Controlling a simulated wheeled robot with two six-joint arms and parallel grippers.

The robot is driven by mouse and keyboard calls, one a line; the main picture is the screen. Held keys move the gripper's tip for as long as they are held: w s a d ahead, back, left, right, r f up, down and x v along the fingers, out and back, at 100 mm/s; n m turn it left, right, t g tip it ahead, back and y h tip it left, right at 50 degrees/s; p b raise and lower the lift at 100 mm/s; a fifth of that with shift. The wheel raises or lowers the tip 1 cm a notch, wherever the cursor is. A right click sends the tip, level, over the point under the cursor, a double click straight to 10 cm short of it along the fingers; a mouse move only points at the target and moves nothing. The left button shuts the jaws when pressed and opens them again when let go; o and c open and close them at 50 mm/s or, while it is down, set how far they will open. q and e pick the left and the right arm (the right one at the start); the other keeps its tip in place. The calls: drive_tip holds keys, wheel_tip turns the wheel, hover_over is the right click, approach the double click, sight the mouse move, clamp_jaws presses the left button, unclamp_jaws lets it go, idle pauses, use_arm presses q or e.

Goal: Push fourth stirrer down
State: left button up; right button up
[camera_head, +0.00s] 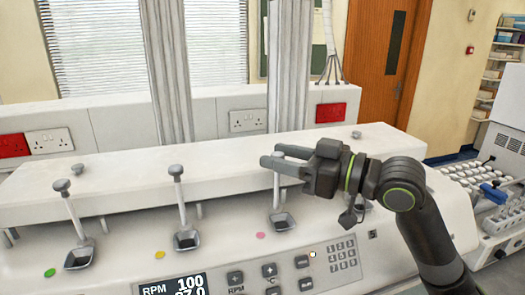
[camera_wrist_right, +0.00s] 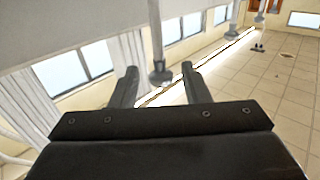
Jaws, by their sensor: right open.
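Several metal stirrers with thin rods stand along the white machine (camera_head: 130,185). One stirrer (camera_head: 79,250) is at the left by a green dot, and another (camera_head: 185,236) is in the middle by a yellow dot. A third (camera_head: 281,221) is by a pink dot. My right gripper (camera_head: 276,157) is open at the top of this third rod; its knob is hidden by the fingers. In the right wrist view a stirrer rod (camera_wrist_right: 157,40) shows between and beyond the open fingers (camera_wrist_right: 160,88); contact cannot be told. A further dark stirrer part (camera_head: 350,217) shows below my right wrist. My left gripper is not in view.
A control panel with a display (camera_head: 175,288) and keypad (camera_head: 342,250) is on the machine's front. Two grey columns (camera_head: 288,70) rise behind it. A rack of vials (camera_head: 478,185) stands at the right. The top left of the machine is clear apart from knobs.

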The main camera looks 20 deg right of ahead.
drive_tip(key=shift+w+a, duration=0.15)
drive_tip(key=shift+a, duration=0.05)
drive_tip(key=shift+s+d, duration=0.3)
drive_tip(key=shift+s, duration=0.05)
drive_tip(key=shift+s+d+r, duration=0.1)
drive_tip(key=shift+s+d, duration=0.1)
drive_tip(key=shift+c, duration=1.8)
clamp_jaws()
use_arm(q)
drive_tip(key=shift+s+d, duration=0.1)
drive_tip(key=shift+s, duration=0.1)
